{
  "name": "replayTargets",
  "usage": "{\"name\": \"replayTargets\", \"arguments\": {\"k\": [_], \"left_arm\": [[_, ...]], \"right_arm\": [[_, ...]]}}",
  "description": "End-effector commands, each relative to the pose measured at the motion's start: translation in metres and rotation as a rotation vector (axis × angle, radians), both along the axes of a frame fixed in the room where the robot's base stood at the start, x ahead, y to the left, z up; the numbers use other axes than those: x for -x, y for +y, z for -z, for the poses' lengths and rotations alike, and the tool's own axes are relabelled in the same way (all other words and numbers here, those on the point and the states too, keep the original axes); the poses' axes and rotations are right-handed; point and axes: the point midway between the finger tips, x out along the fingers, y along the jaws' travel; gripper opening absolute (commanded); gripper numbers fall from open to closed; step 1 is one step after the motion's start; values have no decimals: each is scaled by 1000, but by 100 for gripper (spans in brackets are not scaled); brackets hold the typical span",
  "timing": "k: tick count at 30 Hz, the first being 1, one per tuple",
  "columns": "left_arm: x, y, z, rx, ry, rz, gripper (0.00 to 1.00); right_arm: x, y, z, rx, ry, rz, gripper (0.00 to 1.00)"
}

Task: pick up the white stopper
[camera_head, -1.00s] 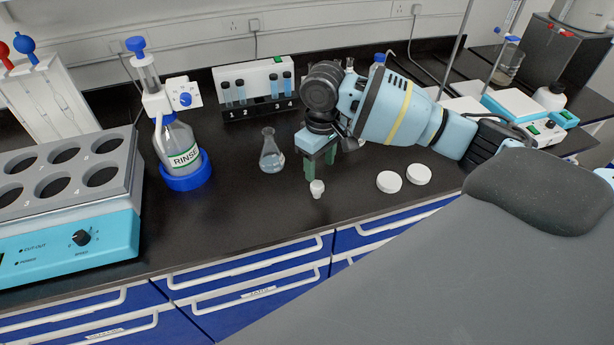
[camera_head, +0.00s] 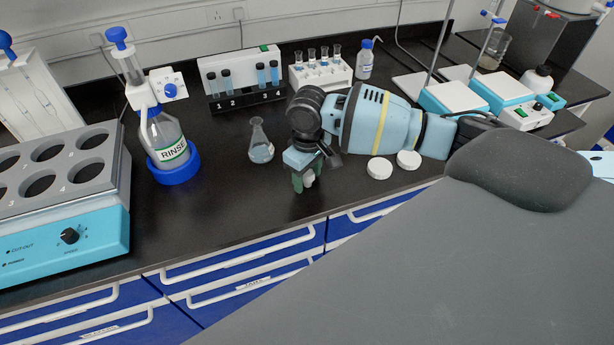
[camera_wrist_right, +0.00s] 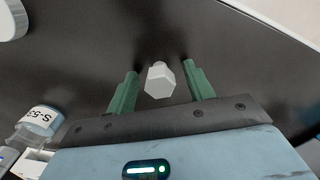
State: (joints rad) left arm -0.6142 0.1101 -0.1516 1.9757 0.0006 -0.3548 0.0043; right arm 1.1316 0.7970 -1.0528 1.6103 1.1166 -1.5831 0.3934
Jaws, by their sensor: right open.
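The white stopper (camera_wrist_right: 159,80) stands on the dark bench between the two green fingers of my right gripper (camera_wrist_right: 161,88) in the right wrist view. There is a gap on both sides, so the fingers are open and apart from it. In the head view the right gripper (camera_head: 304,180) points down near the bench's front edge, and the stopper (camera_head: 309,178) shows partly behind a finger. My left gripper is in neither view.
A conical flask (camera_head: 260,145) stands left of the right gripper. Two white round caps (camera_head: 379,168) lie to its right. A rinse bottle (camera_head: 168,140), a tube rack (camera_head: 243,100) and a block with wells (camera_head: 60,175) stand farther left. The bench between flask and front edge is clear.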

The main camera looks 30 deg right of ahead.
Motion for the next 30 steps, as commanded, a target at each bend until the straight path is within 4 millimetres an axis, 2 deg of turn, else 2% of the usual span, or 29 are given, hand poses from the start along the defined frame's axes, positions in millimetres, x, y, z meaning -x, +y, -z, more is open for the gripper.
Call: {"name": "replayTargets", "arguments": {"k": [9,20,30], "left_arm": [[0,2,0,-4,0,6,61],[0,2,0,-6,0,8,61],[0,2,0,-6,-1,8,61]], "right_arm": [[0,0,5,1,0,0,52],[0,0,5,0,-1,0,5],[0,0,2,1,-1,0,5]]}}
